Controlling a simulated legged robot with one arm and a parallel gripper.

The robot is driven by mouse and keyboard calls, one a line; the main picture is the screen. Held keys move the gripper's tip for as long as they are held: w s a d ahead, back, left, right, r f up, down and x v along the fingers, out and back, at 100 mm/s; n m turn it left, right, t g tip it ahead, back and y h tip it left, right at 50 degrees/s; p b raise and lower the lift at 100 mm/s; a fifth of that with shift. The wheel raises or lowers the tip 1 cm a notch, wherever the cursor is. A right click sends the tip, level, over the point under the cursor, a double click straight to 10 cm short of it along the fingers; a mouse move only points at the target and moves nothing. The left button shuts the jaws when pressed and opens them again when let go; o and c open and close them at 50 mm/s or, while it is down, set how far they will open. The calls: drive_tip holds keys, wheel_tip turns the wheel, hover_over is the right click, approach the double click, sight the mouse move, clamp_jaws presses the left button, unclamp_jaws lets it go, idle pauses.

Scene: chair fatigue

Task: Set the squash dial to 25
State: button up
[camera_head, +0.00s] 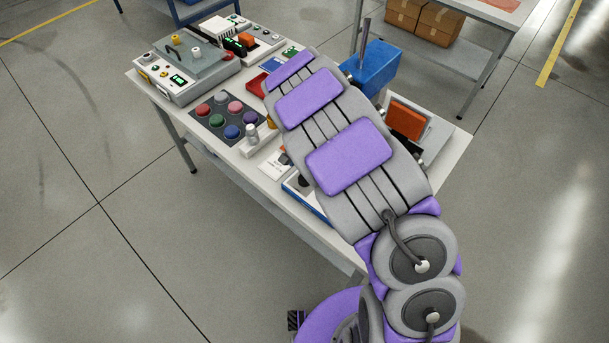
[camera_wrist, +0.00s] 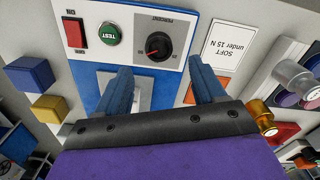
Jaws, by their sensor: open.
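A round dial with a black knob (camera_wrist: 157,46) sits on a grey plate of a white-and-blue panel in the wrist view. It has a small red mark on its left side. Nothing shows between the fingertips except the panel. In the head view my arm hides the gripper and the dial.
A green TEST button (camera_wrist: 109,33) and a red switch (camera_wrist: 75,32) are left of the dial. Blue (camera_wrist: 29,73) and yellow (camera_wrist: 50,108) blocks are left. The table holds colored discs (camera_head: 217,120) and a grey machine (camera_head: 187,62).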

sight(304, 177)
wheel_tip(304, 177, down, 7)
drive_tip(key=shift+d+r+b, duration=0.1)
drive_tip(key=shift+b, duration=0.2)
drive_tip(key=shift+c, duration=0.3)
drive_tip(key=c, duration=1)
